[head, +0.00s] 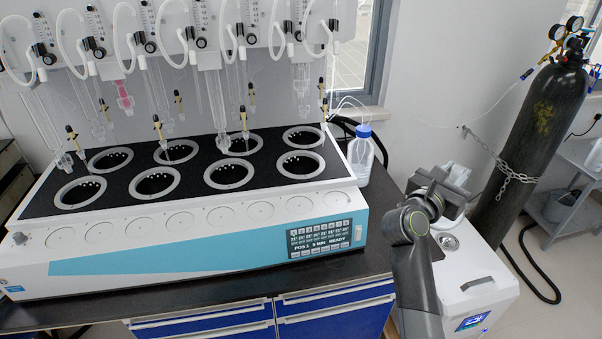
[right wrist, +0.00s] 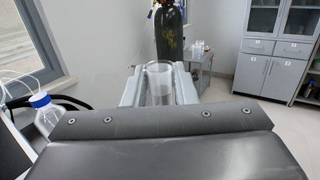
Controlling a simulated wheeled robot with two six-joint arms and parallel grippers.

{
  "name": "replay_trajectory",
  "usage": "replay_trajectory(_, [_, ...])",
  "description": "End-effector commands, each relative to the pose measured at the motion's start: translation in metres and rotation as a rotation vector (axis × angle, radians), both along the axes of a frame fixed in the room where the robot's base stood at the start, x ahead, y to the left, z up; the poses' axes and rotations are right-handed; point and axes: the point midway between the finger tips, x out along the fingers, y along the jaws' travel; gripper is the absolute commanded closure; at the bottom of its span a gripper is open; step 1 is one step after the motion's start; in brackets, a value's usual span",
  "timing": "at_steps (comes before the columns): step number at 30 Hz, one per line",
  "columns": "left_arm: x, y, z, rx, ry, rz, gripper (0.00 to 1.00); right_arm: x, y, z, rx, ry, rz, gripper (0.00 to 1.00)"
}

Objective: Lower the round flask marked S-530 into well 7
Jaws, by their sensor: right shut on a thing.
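My right gripper (head: 453,180) is raised beyond the right end of the bench. It is shut on a clear glass piece, which shows between the two fingers in the right wrist view as a cylindrical neck (right wrist: 158,80). This looks like the flask; its round body is mostly hidden and no S-530 marking can be read. The distiller's black top (head: 205,165) has two rows of ringed round wells, such as a front right one (head: 300,178) and a back right one (head: 303,147). No well numbers are readable, so I cannot tell which is well 7. My left gripper is not in view.
Glass tubes and hoses hang above the wells from the back panel (head: 210,35). A blue-capped bottle (head: 361,158) stands right of the distiller. A white cabinet unit (head: 478,280) stands on the floor by my right arm. A chained dark gas cylinder (head: 535,130) is behind.

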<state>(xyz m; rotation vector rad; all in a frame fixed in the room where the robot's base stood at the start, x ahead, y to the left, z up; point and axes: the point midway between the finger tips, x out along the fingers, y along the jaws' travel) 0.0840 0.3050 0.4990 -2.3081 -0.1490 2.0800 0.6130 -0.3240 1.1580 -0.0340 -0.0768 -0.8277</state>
Motion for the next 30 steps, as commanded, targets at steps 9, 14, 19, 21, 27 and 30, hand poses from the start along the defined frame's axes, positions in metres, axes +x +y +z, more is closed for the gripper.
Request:
replay_trajectory(9, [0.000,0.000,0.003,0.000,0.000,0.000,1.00,0.000,0.000,0.005,-0.002,-0.003,0.000,1.00])
replay_trajectory(14, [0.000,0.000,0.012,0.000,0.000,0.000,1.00,0.000,0.000,0.014,-0.002,-0.003,0.000,1.00])
replay_trajectory(19, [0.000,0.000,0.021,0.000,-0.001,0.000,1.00,0.000,0.000,0.025,-0.002,-0.003,0.000,1.00])
replay_trajectory(21, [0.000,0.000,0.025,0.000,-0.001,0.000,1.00,0.000,0.000,0.029,-0.002,-0.003,0.000,1.00])
replay_trajectory(27, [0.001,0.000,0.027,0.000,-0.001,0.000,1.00,0.000,0.000,0.032,-0.002,-0.002,0.000,1.00])
replay_trajectory(30, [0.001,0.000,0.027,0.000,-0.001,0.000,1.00,0.000,0.000,0.031,-0.002,-0.003,0.000,1.00])
